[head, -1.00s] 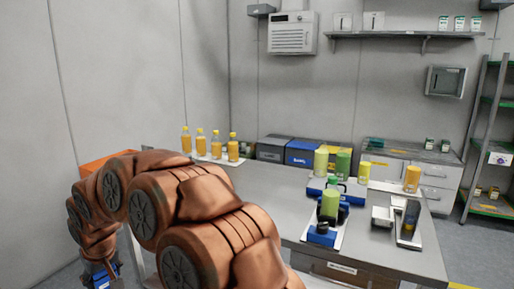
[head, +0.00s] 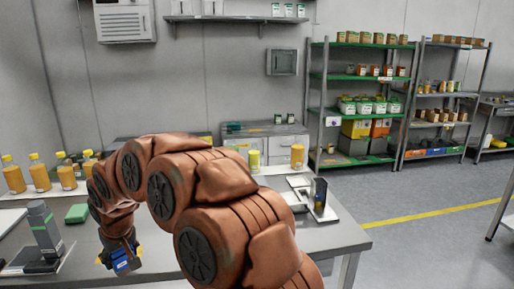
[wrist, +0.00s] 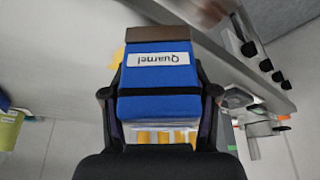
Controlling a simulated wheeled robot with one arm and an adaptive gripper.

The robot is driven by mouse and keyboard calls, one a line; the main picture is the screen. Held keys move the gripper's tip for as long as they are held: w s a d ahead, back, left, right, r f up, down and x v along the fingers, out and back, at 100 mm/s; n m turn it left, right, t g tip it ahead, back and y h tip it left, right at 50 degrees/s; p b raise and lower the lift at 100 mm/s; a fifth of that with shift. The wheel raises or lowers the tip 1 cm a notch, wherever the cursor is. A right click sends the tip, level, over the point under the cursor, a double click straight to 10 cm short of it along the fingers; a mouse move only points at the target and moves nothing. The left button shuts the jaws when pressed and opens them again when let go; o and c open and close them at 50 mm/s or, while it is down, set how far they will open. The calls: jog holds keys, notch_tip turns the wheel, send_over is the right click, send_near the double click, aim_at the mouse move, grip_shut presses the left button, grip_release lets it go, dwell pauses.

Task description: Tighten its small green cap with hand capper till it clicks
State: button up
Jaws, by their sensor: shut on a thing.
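My gripper (head: 121,257) hangs low at the left of the head view, in front of the table. It is shut on a blue boxy thing (head: 124,267) with a brown end. In the wrist view this blue boxy thing (wrist: 157,80) sits between the two dark fingers and bears a white label reading "Quamel", upside down. I cannot tell whether it is the hand capper. No small green cap can be made out. A yellow-green thing (wrist: 9,128) shows partly at the left edge of the wrist view.
The grey table (head: 325,238) runs under my arm. Several orange bottles (head: 40,177) stand at its left, near a grey stand (head: 43,229) and a green block (head: 77,213). A device on a pale base (head: 319,197) stands at its right end. Floor right of it is clear.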

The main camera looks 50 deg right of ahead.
jog(key=s+d+r+m+p, duration=0.1)
jog(key=s+d+r+p, duration=0.2)
jog(key=d, duration=0.9)
jog(key=s+d+r+m+p, duration=0.1)
jog(key=s+d+r+p, duration=0.2)
jog(key=d+r, duration=0.7)
jog(key=s+d+r+m+h+p, duration=0.1)
jog(key=s+d+r+p, duration=0.2)
jog(key=d, duration=1.2)
notch_tip(320, 180, up, 4)
jog(key=shift+r+p, duration=0.2)
jog(key=shift+p, duration=1.1)
jog(key=shift+d+f+b, duration=0.1)
jog(key=shift+f+b, duration=0.85)
jog(key=shift+f, duration=1.35)
jog(key=shift+s+r, duration=0.1)
jog(key=shift+s, duration=0.05)
jog(key=shift+f+b, duration=1.15)
jog(key=shift+m+g+h+p, duration=0.4)
jog(key=shift+m+h, duration=0.3)
jog(key=shift+m, duration=1.2)
jog(key=shift+d, duration=0.1)
